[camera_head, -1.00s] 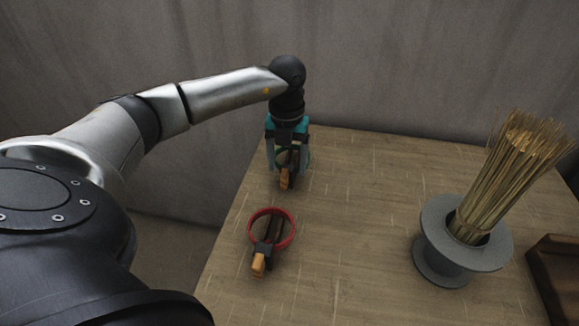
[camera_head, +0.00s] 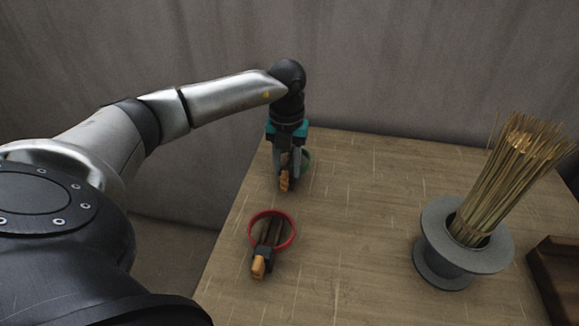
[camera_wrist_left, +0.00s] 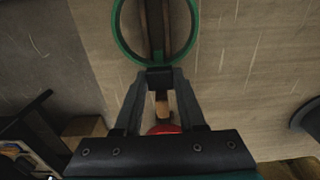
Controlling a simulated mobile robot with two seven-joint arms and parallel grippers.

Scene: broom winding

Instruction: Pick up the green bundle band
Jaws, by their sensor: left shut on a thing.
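The green bundle band (camera_head: 307,159) is a ring at the table's far left, mostly hidden behind my left gripper in the head view. In the left wrist view the green band (camera_wrist_left: 120,41) shows as a large ring with dark bars across it and a dark block with an orange tab (camera_wrist_left: 162,104) at its near side. My left gripper (camera_wrist_left: 158,78) points down and its fingers are shut on that dark block of the green band. In the head view my left gripper (camera_head: 285,170) is low at the table. My right gripper is not in view.
A red band (camera_head: 292,232) with an orange tab lies nearer on the table (camera_head: 350,240). A grey spool-shaped holder (camera_head: 437,225) with a straw bundle (camera_head: 510,175) stands at the right, beside a dark wooden box (camera_head: 552,285). The middle of the table is clear.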

